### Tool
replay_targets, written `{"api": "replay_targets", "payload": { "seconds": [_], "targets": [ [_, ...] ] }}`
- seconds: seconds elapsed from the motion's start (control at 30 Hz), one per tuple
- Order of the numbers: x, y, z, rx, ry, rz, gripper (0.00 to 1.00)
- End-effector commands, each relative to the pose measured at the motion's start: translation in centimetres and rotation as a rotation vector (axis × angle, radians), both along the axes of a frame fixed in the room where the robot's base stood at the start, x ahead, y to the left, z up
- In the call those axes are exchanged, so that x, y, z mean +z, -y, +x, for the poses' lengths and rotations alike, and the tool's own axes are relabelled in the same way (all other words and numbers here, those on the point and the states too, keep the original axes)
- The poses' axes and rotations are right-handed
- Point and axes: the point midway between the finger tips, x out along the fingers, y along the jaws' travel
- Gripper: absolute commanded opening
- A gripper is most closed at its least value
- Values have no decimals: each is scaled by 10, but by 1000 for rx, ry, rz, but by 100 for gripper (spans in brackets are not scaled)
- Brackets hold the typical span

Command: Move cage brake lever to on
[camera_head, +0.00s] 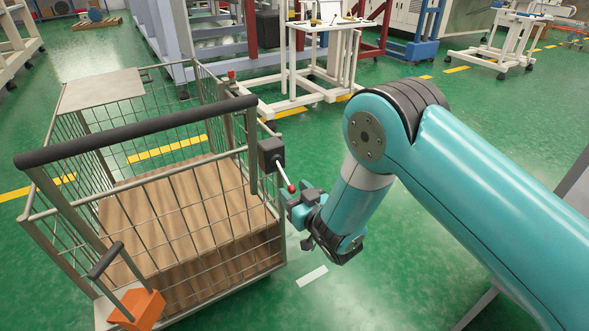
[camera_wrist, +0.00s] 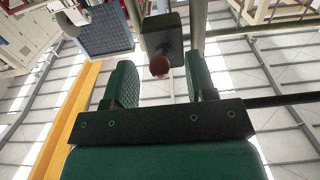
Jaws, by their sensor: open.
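The cage brake lever (camera_head: 282,173) is a thin pale rod with a red ball knob, coming out of a dark box (camera_head: 271,154) on the right side of the wire cage (camera_head: 62,200). In the head view it slants down to the right. My gripper (camera_head: 293,197) is open, with its fingers at the knob. In the wrist view the red knob (camera_wrist: 160,66) shows between the two green finger pads of my gripper (camera_wrist: 161,78), with gaps on both sides. I see no contact. The rod is mostly hidden behind the knob there.
The cage has a black push bar (camera_head: 140,132) and a wooden floor (camera_head: 175,215). An orange block (camera_head: 137,308) with a black-gripped handle is at its lower left corner. A white workbench (camera_head: 320,60) stands behind.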

Motion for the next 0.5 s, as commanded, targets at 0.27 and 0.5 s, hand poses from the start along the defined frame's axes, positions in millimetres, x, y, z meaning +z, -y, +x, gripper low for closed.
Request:
{"api": "replay_targets", "payload": {
  "seconds": [0.27, 0.5],
  "targets": [
    [-5, 8, -11, -1, 3, 1, 51],
    [-2, 22, -32, -1, 1, 0, 51]
  ]
}}
